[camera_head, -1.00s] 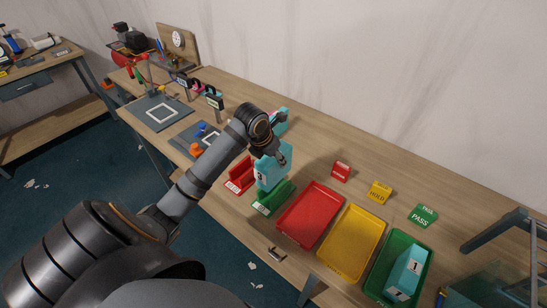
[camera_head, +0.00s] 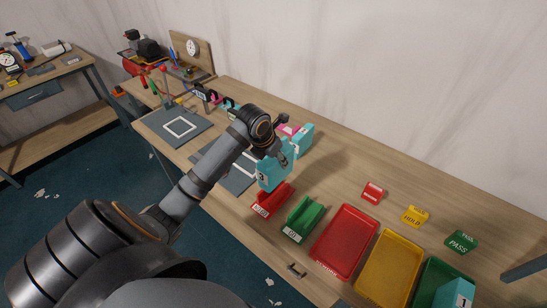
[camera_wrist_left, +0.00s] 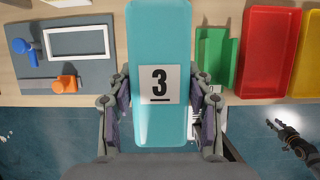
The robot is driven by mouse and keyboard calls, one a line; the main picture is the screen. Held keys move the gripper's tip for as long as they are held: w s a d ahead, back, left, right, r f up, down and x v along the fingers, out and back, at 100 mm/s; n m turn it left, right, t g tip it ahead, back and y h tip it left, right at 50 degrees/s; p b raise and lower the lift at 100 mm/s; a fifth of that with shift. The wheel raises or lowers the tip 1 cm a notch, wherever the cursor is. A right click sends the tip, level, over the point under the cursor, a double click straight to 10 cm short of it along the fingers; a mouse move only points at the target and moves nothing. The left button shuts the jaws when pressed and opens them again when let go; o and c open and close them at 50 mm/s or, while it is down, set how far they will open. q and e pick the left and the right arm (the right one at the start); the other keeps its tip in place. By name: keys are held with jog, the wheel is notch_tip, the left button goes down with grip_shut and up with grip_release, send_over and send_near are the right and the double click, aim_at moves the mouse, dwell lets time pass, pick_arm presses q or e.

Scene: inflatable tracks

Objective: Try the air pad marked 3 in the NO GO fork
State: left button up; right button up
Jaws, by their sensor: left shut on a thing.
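My left gripper (camera_wrist_left: 160,110) is shut on the sides of a teal air pad (camera_head: 274,175) marked 3. The pad also fills the middle of the left wrist view (camera_wrist_left: 160,35), its number facing the camera. In the head view its lower edge is just behind the red NO GO fork (camera_head: 273,199); I cannot tell whether they touch. The pad hides the red fork in the wrist view. The green GO fork (camera_head: 304,218) stands to the right. A dark jointed shape in the wrist view (camera_wrist_left: 290,140) looks like my right gripper; its jaws are unclear.
A red tray (camera_head: 345,240), a yellow tray (camera_head: 390,268) and a green tray (camera_head: 428,285) holding a pad marked 1 (camera_head: 456,294) stand on the right. Another teal block (camera_head: 303,138) stands behind the held pad. Grey mats (camera_head: 160,122) lie left.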

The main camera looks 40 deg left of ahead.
pick_arm(q)
jog(key=shift+a+f+b, duration=0.95)
jog(key=shift+a+f, duration=0.1)
jog(key=shift+f, duration=0.2)
jog(key=f+b, duration=0.1)
jog(key=d+f+b, duration=0.1)
jog(key=b, duration=0.1)
jog(key=shift+f, duration=0.4)
jog(key=shift+a+f+b, duration=0.15)
jog(key=shift+f+b, duration=0.45)
jog(key=shift+a+f, duration=0.1)
pick_arm(e)
jog(key=a+f, duration=0.3)
jog(key=f, duration=0.2)
jog(key=shift+a+f, duration=0.35)
jog(key=shift+d, duration=0.35)
jog(key=shift+d+f, duration=0.1)
pick_arm(q)
jog(key=shift+f+b, duration=0.55)
jog(key=shift+b, duration=0.1)
pick_arm(e)
jog(key=shift+f, duration=0.5)
